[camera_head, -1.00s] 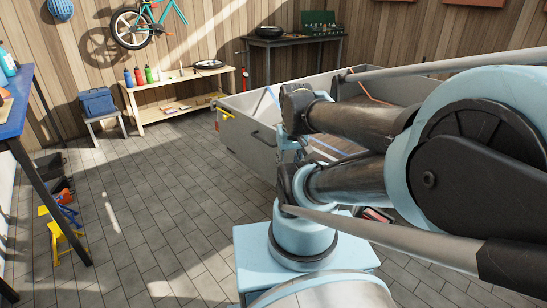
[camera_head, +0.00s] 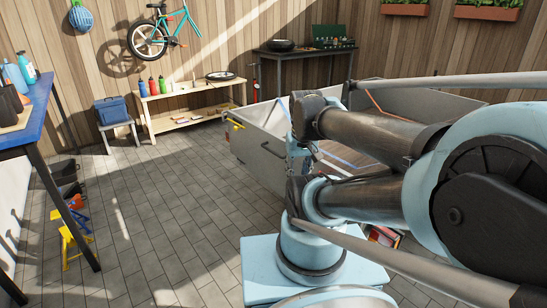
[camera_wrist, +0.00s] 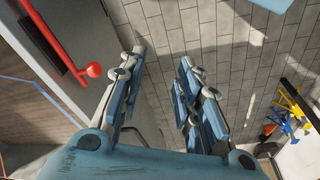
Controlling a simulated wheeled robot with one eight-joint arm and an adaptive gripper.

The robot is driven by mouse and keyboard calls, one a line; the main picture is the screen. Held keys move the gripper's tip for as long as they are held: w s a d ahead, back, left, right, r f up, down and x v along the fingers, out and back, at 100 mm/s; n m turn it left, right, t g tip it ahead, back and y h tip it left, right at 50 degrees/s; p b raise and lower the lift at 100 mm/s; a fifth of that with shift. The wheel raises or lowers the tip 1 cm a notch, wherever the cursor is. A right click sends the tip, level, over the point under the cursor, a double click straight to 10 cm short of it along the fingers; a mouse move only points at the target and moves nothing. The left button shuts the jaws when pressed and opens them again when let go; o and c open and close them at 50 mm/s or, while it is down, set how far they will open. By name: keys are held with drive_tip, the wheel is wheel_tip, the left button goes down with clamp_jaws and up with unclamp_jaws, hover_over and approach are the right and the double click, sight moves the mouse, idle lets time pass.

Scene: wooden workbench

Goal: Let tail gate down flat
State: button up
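The tail gate (camera_head: 262,155) is the pale grey end panel of a trailer bed in the head view, standing upright. It has a yellow latch (camera_head: 235,125) at its left upper corner and a dark handle on its face. In the wrist view a pale panel (camera_wrist: 95,22) runs along the left, with a red lever (camera_wrist: 62,45) ending in a round knob. My gripper (camera_wrist: 163,57) is open and empty, fingers apart over the floor, to the right of the red knob and not touching it. In the head view my arm hides part of the trailer and gate.
A blue table (camera_head: 38,110) stands at the left, with a yellow step stool (camera_head: 72,240) beside it. A low wooden bench (camera_head: 190,122) with bottles and a dark table (camera_head: 305,58) stand along the back wall. Tiled floor in front of the gate is clear.

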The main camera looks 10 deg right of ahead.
drive_tip(key=w+r+n, duration=0.2)
drive_tip(key=w+r, duration=0.4)
drive_tip(key=w, duration=0.3)
wheel_tip(320, 180, up, 2)
drive_tip(key=n+g+h, duration=0.1)
drive_tip(key=n+h, duration=0.1)
drive_tip(key=n, duration=0.1)
hover_over(270, 150)
drive_tip(key=s+a, duration=0.1)
drive_tip(key=a, duration=0.2)
drive_tip(key=x, duration=1.6)
drive_tip(key=shift+s+f, duration=0.25)
drive_tip(key=shift+f, duration=0.1)
clamp_jaws()
